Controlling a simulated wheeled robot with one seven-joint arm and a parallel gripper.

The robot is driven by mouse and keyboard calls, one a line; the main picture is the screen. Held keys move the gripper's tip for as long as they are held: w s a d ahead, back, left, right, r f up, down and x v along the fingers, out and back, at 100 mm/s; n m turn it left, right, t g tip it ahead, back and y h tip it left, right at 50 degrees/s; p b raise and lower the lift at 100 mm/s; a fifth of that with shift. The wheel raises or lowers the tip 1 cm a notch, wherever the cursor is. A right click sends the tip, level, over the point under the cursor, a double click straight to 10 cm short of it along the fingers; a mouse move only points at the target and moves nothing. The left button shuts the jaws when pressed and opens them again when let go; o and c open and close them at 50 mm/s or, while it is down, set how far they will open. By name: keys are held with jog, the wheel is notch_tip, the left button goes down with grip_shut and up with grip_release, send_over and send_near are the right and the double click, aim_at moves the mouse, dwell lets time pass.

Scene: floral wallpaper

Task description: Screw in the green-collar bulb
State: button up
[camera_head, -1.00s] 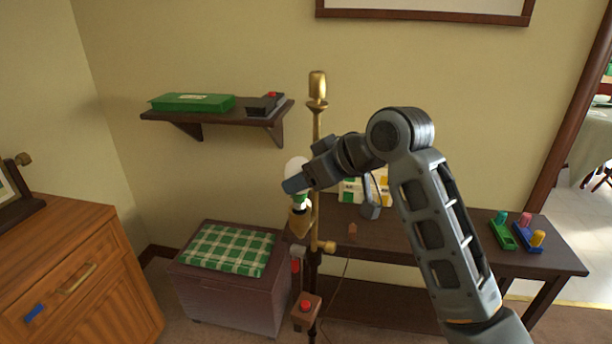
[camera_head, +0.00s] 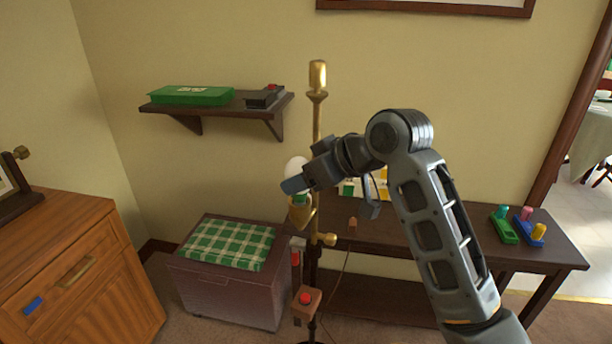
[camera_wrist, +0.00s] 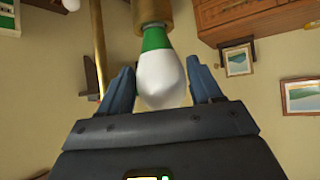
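The green-collar bulb (camera_wrist: 160,75) has a white glass globe and a green band. In the wrist view its globe is between the two blue fingers of my gripper (camera_wrist: 161,66), which appear to touch it on both sides. Its collar end meets the brass socket (camera_wrist: 152,14). In the head view the white globe (camera_head: 295,164) shows above my gripper (camera_head: 293,187), and the bulb stands in line over the brass cup socket (camera_head: 301,213) on the lamp stand. The fingers partly hide the bulb there, so how deep it sits cannot be told.
The brass lamp pole (camera_head: 317,120) rises just behind my gripper. A wall shelf (camera_head: 215,110) is at upper left. A chest with a checked cushion (camera_head: 228,246) stands below left. A dark table (camera_head: 455,245) with coloured pegs in blocks is at right. A red-button box (camera_head: 306,301) hangs low.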

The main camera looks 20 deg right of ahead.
jog(key=o, duration=0.4)
jog(key=shift+s+r, duration=0.1)
jog(key=shift+b+v, duration=0.35)
jog(key=shift+v, duration=3.45)
jog(key=shift+d, duration=0.1)
jog(key=shift+c, duration=0.2)
